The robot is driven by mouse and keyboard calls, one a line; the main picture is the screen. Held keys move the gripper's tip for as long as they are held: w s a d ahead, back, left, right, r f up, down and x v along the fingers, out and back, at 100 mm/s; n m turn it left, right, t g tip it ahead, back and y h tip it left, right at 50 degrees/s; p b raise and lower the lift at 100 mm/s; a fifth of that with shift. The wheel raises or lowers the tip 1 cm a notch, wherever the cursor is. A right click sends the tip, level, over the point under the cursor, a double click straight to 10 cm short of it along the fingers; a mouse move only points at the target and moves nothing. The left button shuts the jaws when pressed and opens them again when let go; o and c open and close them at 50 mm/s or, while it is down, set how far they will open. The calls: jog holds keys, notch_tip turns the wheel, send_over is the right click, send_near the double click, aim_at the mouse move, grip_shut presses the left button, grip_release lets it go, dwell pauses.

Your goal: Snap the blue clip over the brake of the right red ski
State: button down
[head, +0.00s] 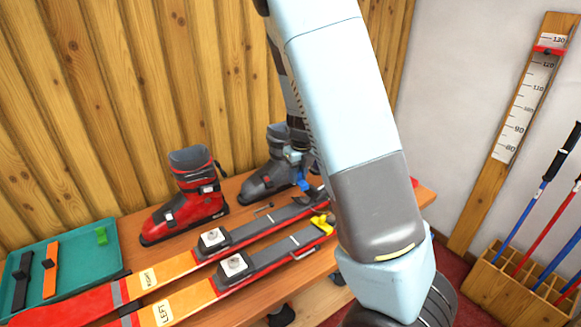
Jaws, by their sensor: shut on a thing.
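Two red-and-orange skis lie side by side on the wooden bench. The farther one (165,270), whose label is too small to read surely, runs behind the nearer ski (195,294) marked LEFT. Its brake area at the far end is partly hidden by my arm. My gripper (302,174) is at the back of the bench, beside the grey boot and above the farther ski's far end. It is shut on the small blue clip (303,183), mostly hidden behind my arm. A yellow clip (322,223) sits at the brake of the nearer ski.
A red boot (188,205) and a grey boot (262,182) stand behind the skis. A teal tray (78,253) at left holds a green clip (101,235), an orange strap (50,270) and a black strap (21,280). A pole rack (500,290) stands at right.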

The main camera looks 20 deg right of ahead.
aim_at(295, 199)
jog(key=shift+w+a, duration=0.1)
jog(key=shift+w, duration=0.05)
jog(key=shift+a+f, duration=0.1)
jog(key=shift+f, duration=3.4)
jog(key=c, duration=1.5)
grip_release()
grip_shut()
jog(key=shift+r, duration=0.1)
